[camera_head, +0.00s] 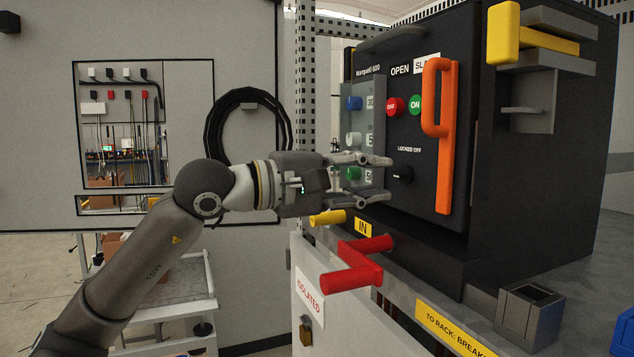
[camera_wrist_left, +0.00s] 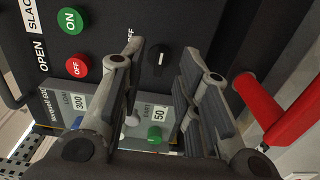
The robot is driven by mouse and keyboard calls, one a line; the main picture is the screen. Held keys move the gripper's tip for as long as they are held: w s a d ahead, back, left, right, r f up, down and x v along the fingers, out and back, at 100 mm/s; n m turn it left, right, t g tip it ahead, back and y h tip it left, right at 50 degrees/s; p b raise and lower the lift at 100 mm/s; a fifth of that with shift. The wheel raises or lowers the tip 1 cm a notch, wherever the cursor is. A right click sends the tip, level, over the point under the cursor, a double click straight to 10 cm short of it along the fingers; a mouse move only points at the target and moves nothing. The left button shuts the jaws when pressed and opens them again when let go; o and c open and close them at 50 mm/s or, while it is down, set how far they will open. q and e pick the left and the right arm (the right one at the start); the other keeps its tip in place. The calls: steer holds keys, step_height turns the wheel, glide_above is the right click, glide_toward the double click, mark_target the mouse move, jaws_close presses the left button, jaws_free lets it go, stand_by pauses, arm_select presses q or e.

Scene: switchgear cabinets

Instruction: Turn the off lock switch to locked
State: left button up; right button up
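The off lock switch (camera_head: 402,173) is a small black rotary knob on the dark breaker front, below the "LOCKED OFF" label. In the left wrist view the knob (camera_wrist_left: 160,58) shows a white pointer line and sits ahead of the gap between the fingers. My left gripper (camera_head: 389,178) is open and empty, with its fingertips just left of the knob in the head view. I cannot tell from these frames whether a fingertip touches the panel. My right gripper is not in view.
Above the knob are a red OFF button (camera_head: 396,106) and a green ON button (camera_head: 415,105). An orange handle (camera_head: 445,140) stands to the right. A red crank handle (camera_head: 352,268) sticks out below the gripper. A yellow handle (camera_head: 328,217) is beside it.

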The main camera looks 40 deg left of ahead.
arm_select(q)
steer(key=shift+s+a+f, duration=0.15)
steer(key=shift+s+a, duration=0.35)
steer(key=shift+s, duration=0.05)
steer(key=v, duration=0.6)
steer(key=shift+s, duration=0.15)
